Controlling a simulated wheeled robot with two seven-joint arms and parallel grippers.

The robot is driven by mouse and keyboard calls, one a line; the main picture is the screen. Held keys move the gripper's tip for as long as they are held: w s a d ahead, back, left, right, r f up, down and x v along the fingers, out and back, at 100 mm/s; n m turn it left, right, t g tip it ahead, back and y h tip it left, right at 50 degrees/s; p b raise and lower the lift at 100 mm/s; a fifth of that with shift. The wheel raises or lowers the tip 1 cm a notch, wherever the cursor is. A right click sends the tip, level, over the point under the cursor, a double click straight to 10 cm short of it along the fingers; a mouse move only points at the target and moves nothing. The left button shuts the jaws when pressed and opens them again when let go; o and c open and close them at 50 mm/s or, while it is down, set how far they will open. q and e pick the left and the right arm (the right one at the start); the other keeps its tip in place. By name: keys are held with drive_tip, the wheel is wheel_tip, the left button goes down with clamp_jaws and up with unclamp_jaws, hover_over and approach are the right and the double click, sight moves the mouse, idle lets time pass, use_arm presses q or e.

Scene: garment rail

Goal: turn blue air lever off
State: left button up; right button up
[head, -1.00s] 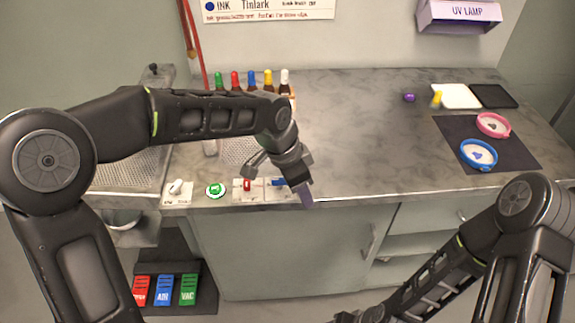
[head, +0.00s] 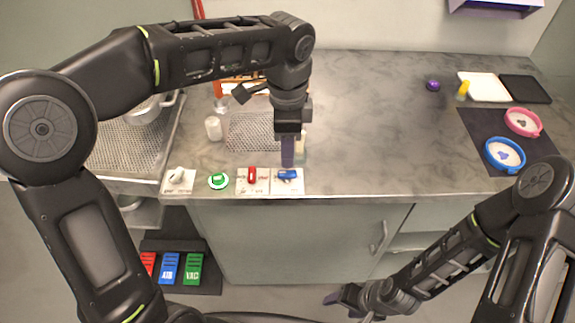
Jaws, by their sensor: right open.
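The blue air lever (head: 288,176) sits on a white plate at the counter's front edge, its handle lying roughly sideways. My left gripper (head: 288,164) points down directly behind the lever in the head view, its purple fingertip beside the handle. I cannot tell whether it touches the lever. Its fingers overlap in this view, so the gap between them is hidden. My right gripper (head: 338,300) is open and low in front of the cabinet, away from the lever.
Left of the blue lever are a red lever (head: 252,175), a green round button (head: 218,181) and a white switch (head: 178,176). Blue (head: 505,154) and pink (head: 522,123) round frames lie on a dark mat at right.

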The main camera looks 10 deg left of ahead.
sight(287, 172)
use_arm(q)
wheel_tip(287, 172, down, 7)
drive_tip(key=shift+r, duration=0.1)
drive_tip(key=shift+c, duration=0.4)
clamp_jaws()
idle(0.4)
